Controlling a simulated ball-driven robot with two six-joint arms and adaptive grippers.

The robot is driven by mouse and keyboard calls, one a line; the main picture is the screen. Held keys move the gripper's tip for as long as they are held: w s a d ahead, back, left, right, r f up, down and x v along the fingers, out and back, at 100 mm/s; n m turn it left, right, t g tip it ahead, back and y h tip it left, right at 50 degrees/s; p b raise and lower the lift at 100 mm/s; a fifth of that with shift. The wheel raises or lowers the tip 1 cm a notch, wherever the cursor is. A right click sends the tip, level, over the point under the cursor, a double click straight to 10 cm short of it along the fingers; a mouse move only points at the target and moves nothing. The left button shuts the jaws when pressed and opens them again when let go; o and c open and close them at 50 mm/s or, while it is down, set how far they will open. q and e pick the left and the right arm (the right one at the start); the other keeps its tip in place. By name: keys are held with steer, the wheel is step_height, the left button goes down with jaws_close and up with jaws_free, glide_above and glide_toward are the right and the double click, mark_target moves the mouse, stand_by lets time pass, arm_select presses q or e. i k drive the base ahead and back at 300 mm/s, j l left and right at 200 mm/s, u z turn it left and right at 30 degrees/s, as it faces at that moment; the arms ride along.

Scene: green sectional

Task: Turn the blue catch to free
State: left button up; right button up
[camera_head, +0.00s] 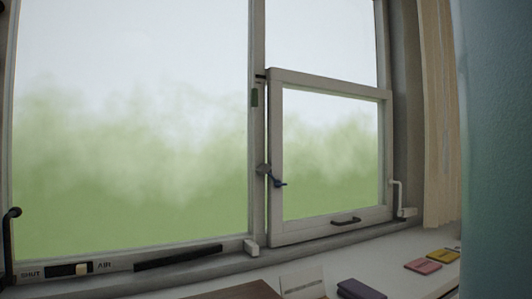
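The blue catch (277,180) is a small dark blue lever on the left side of the small lower-right window sash (275,130). Its pivot sits on a grey mount at the upright between the panes, and its arm slants down to the right across the sash's left stile. The sash stands slightly out of line with the frame around it; whether it is ajar I cannot tell. Neither of my grippers shows in the head view.
A dark pull handle (346,220) is on the sash's bottom rail, and a white crank (401,200) is at its right. A slider marked SHUT and AIR (68,269) is lower left.

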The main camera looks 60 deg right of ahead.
mark_target(278, 184)
steer(key=z, duration=2.45)
